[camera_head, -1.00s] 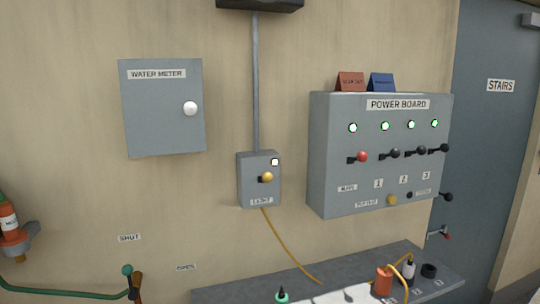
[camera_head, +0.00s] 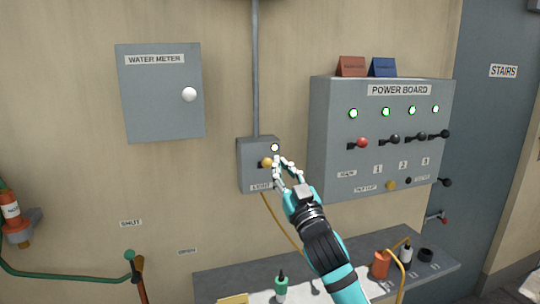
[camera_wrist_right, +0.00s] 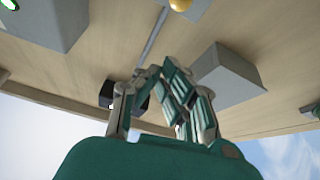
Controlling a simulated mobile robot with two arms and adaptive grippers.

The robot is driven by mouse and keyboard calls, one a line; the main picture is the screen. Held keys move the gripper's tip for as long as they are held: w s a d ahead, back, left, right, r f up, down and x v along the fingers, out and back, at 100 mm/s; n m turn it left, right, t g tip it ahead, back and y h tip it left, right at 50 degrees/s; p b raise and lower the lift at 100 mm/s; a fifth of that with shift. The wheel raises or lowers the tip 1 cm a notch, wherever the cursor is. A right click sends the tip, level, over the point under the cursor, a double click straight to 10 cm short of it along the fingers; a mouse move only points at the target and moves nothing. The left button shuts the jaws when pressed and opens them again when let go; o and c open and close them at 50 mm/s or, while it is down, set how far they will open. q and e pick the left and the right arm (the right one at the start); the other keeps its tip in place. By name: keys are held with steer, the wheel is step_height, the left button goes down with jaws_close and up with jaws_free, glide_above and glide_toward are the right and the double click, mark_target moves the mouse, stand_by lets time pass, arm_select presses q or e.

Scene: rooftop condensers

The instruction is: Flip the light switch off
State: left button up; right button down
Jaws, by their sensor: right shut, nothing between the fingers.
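The light switch is a grey box (camera_head: 250,182) labelled LIGHT on the wall, with a yellow-knobbed lever (camera_head: 267,162) and a small pale lamp (camera_head: 275,147) at its upper right. My right gripper (camera_head: 284,170) is shut and empty, its fingertips just right of the yellow knob. I cannot tell whether they touch it. In the right wrist view the picture is upside down; the yellow knob (camera_wrist_right: 180,4) shows at the top edge, beyond the gripper (camera_wrist_right: 162,78). My left gripper is not in view.
The grey power board (camera_head: 335,120), with several levers and green lamps, stands out from the wall to the right. A water meter box (camera_head: 160,110) hangs at left. Below, a shelf (camera_head: 225,278) carries bottles, an orange item and a cable. A conduit (camera_head: 255,70) rises above the switch.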

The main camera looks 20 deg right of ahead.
steer(key=shift+w, duration=0.1)
step_height(320, 180, up, 5)
steer(key=p, duration=0.5)
glide_above(265, 164)
steer(key=s, duration=0.2)
steer(key=shift+w+d+f+p, duration=0.1)
steer(key=shift+d+f+p, duration=0.05)
steer(key=shift+f, duration=0.65)
steer(key=shift+w+d+f+p, duration=0.1)
steer(key=shift+d+f+p, duration=0.1)
steer(key=shift+f, duration=0.6)
steer(key=shift+w+d+f+p, duration=0.1)
steer(key=shift+f+p, duration=0.05)
steer(key=shift+f, duration=0.65)
